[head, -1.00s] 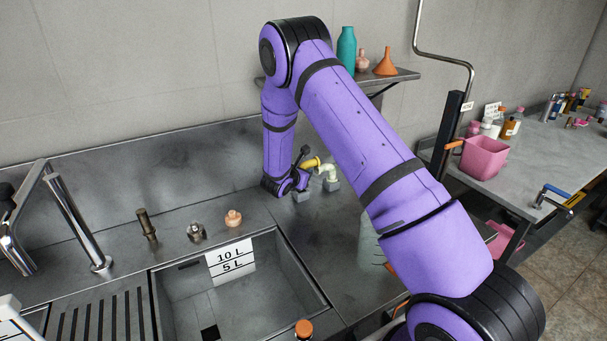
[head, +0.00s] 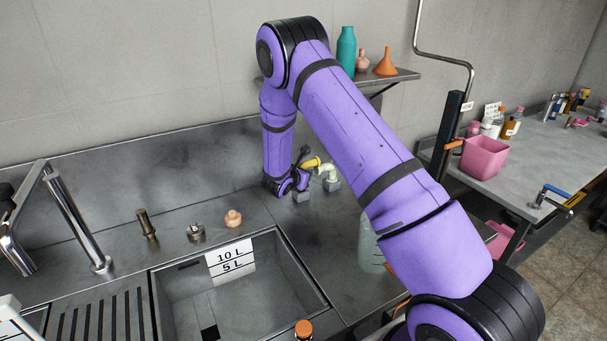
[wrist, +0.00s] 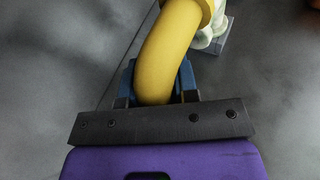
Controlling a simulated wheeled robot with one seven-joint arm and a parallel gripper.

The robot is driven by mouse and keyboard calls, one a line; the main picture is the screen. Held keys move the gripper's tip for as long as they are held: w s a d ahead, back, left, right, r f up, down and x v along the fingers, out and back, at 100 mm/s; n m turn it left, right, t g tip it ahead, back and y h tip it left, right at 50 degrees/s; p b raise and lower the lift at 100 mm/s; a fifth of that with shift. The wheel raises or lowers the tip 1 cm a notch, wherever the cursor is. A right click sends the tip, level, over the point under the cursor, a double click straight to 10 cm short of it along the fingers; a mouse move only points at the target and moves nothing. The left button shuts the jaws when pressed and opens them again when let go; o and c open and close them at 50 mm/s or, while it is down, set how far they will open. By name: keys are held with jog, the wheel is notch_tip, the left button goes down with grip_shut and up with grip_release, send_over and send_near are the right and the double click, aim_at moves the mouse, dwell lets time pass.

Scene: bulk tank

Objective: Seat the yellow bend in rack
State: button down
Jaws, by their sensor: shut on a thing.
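The yellow bend (head: 311,163) is a curved pipe piece at the back of the steel counter, beside my gripper (head: 303,183). In the wrist view the yellow bend (wrist: 170,50) rises from between my gripper's fingers (wrist: 158,98) and curves up to the right, ending in a collar. My gripper is shut on it. A pale, cream bend (head: 329,172) stands just right of it on a grey block (head: 332,186). Another grey block (head: 301,196) shows under my gripper. Whether the yellow bend's lower end touches that block is hidden.
The sink (head: 312,291) with a 10 L / 5 L label lies in front. A pinkish stopper-like piece (head: 233,218) and metal fittings (head: 196,231) stand on its back ledge. A translucent jug (head: 370,250) is partly behind my arm. A shelf (head: 397,77) holds bottles above.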

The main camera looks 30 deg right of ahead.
jog(key=shift+f, duration=0.8)
jog(key=c, duration=0.8)
grip_release()
jog(key=v, duration=1)
jog(key=shift+s+a+r, duration=0.1)
jog(key=shift+s+a, duration=0.05)
jog(key=shift+a, duration=0.2)
